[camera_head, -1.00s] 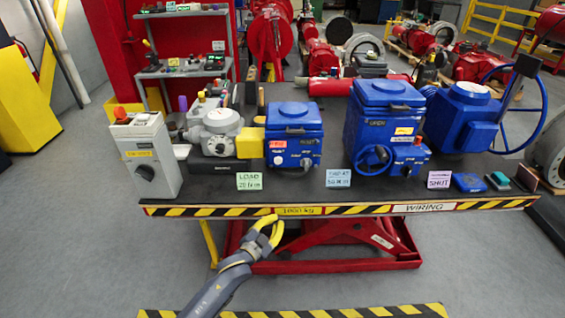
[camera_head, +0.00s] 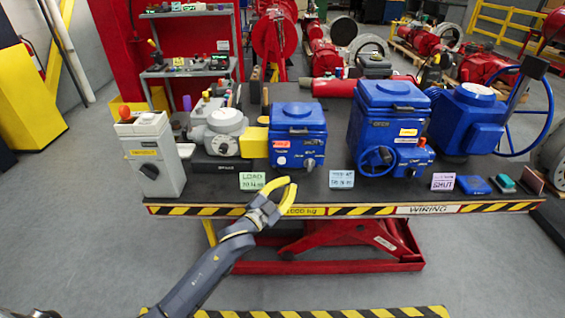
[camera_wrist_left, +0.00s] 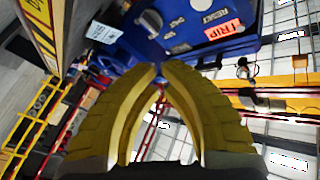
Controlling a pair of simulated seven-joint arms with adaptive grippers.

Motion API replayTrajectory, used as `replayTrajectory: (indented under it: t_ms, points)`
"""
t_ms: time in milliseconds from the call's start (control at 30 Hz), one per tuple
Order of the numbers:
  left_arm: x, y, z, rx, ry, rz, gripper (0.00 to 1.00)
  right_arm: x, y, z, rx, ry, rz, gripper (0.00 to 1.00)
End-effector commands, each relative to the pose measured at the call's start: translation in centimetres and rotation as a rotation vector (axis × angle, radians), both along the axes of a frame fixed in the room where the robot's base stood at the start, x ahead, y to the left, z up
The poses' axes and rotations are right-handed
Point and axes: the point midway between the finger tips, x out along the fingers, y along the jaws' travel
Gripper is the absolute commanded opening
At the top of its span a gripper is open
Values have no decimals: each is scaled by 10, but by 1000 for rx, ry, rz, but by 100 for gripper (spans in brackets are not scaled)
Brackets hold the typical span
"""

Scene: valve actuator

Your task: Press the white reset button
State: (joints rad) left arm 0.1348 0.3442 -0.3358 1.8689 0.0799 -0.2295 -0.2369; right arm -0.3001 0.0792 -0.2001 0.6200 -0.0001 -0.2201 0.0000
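The smaller blue actuator box (camera_head: 297,120), with a red label on its front, stands on the bench. In the left wrist view its blue front (camera_wrist_left: 190,48) shows a RESET marking, an orange TRIP label (camera_wrist_left: 224,30) and a round grey-white knob (camera_wrist_left: 150,22). My right gripper is not in view.
A grey control box (camera_head: 152,155) and a grey actuator with a yellow block (camera_head: 254,142) stand to the left. A larger blue actuator (camera_head: 386,120) with a handwheel stands to the right. Label cards, such as LOAD (camera_head: 253,181), line the striped front edge.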

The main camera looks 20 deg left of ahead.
Motion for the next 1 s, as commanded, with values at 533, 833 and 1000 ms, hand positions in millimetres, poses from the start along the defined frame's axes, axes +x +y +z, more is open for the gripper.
replayTrajectory:
  t_ms: [533, 833, 1000]
  points:
    - [28, 8, 0, 2, 0, 2, 0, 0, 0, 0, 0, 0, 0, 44]
    - [61, 18, 0, 2, 1, 1, 0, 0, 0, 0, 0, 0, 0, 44]
    - [74, 22, 0, 1, 0, 0, 0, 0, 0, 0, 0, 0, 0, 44]
